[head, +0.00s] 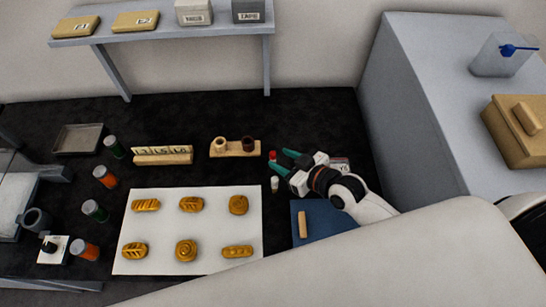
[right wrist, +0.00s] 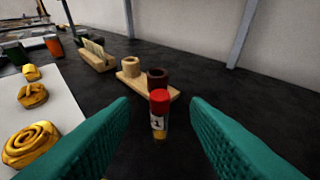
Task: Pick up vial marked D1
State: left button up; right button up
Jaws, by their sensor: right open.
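A small clear vial with a red cap (right wrist: 159,115) stands upright on the dark worktop, with yellowish contents low inside. Its white label is partly readable and ends in a 1; I cannot make out the letter. In the head view its red cap (head: 272,155) shows just beyond my right fingertips. My right gripper (head: 281,161) is open and empty, its teal fingers spread to either side of the vial in the right wrist view (right wrist: 159,104). A second vial with a pale cap (head: 275,184) stands nearer the front. My left gripper is not in view.
A wooden holder with two round cups (head: 234,150) stands just behind the red-capped vial. A white board with several pastries (head: 187,272) lies to the left. A blue mat with a wooden piece (head: 318,229) lies in front. A grey cabinet (head: 415,110) bounds the right.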

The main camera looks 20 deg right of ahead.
jog(key=shift+x, duration=1.55)
jog(key=shift+s+d, duration=0.1)
jog(key=c, duration=0.4)
grip_shut()
jog(key=shift+r, duration=0.1)
